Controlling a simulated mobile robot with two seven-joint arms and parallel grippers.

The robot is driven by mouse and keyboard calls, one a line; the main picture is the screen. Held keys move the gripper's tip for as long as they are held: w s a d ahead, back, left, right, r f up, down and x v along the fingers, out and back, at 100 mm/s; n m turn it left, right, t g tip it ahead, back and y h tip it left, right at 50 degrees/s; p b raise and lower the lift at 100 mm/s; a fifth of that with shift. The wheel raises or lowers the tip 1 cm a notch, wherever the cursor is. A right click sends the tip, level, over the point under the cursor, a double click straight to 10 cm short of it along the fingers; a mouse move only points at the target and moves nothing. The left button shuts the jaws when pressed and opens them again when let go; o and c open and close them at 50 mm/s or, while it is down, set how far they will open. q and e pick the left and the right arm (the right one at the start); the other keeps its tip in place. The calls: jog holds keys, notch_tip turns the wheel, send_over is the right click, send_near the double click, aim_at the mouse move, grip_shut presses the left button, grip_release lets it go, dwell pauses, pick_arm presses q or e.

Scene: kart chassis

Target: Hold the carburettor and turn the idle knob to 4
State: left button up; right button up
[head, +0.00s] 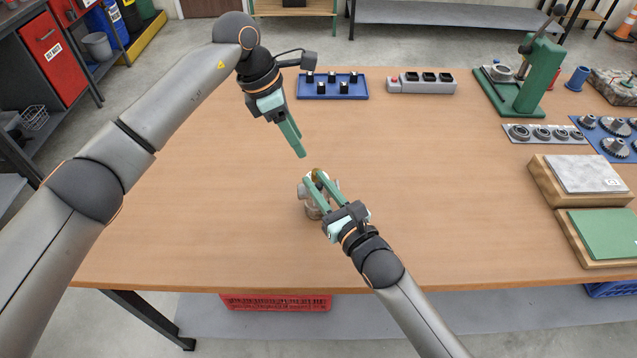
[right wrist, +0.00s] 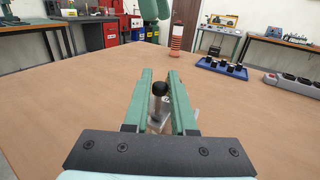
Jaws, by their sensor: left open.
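The carburettor (head: 309,202) is a small grey metal part on the wooden table, partly hidden by my right gripper.
Behind stand a blue tray (head: 361,92) with several black-topped pieces and a grey block (head: 430,88) with dark sockets. A green press (head: 540,75), gear trays and wooden boards (head: 545,185) occupy the right side. The table (head: 200,220) around the carburettor is clear.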

grip_shut()
dwell(0.8)
